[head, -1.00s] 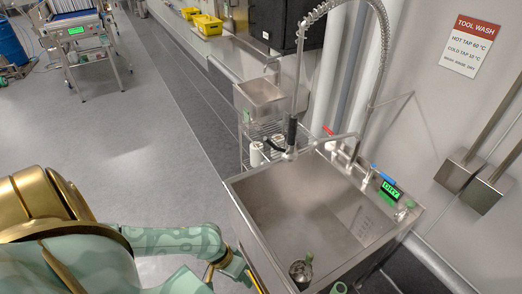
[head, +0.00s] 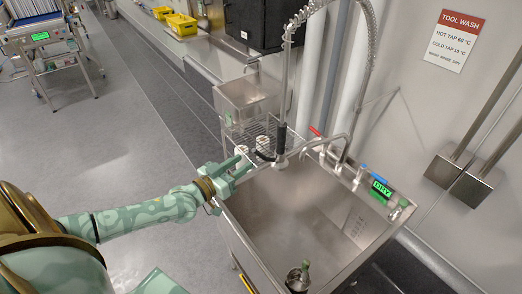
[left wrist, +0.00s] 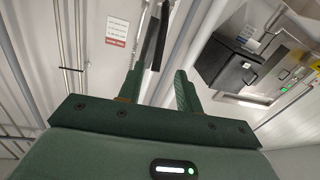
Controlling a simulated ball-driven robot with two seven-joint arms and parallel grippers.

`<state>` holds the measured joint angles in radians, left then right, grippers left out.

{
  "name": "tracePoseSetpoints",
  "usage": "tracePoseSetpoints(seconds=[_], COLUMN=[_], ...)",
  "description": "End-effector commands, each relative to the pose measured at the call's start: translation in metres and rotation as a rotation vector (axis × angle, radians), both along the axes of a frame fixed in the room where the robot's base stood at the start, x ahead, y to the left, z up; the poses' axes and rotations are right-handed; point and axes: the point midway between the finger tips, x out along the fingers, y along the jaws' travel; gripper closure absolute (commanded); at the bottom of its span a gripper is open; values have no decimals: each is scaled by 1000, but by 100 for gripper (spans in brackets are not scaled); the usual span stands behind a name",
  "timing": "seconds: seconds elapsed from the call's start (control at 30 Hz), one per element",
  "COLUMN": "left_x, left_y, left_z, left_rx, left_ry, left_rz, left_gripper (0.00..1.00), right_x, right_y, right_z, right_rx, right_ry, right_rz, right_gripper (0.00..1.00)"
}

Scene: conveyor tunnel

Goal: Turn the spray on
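The spray (head: 282,142) hangs from a tall spring hose at the sink's back left corner, with a dark grip and a metal head pointing down. A dark lever sticks out to its left. My left gripper (head: 238,166) is just left of the spray, above the sink's left rim, apart from it. In the left wrist view its two green fingers (left wrist: 158,90) are spread with nothing between them. A dark bar, perhaps the spray's grip (left wrist: 156,42), shows beyond the fingertips.
A wire rack (head: 245,133) with white containers stands behind.

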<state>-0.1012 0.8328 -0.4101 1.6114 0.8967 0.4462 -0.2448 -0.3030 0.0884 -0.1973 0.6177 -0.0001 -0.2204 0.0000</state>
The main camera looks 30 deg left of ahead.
Motion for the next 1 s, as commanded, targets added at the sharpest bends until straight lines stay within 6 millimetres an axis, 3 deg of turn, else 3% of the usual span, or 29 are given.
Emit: tracePoseSetpoints(seconds=[0.1,0.33,0.5,0.8,0.93,1.0], left_x=[32,73,86,88,88,88], left_y=[-8,-17,-21,-21,-21,-21], left_z=[0,-1,-1,-1,-1,-1], left_rx=[-1,-1,-2,-1,-1,0], left_ry=[-3,1,2,2,2,3], left_rz=[0,-1,0,-1,-1,-1], left_gripper=[65,65,65,65,100,100], right_x=[3,3,3,3,3,3], right_y=[3,10,12,10,8,7], right_z=[-3,-8,-10,-10,-10,-9], right_rx=[5,13,16,13,10,10], right_ry=[-4,-4,-4,-5,-5,-5], right_rz=[0,-1,-1,1,1,1], right_gripper=[64,64,64,64,64,64])
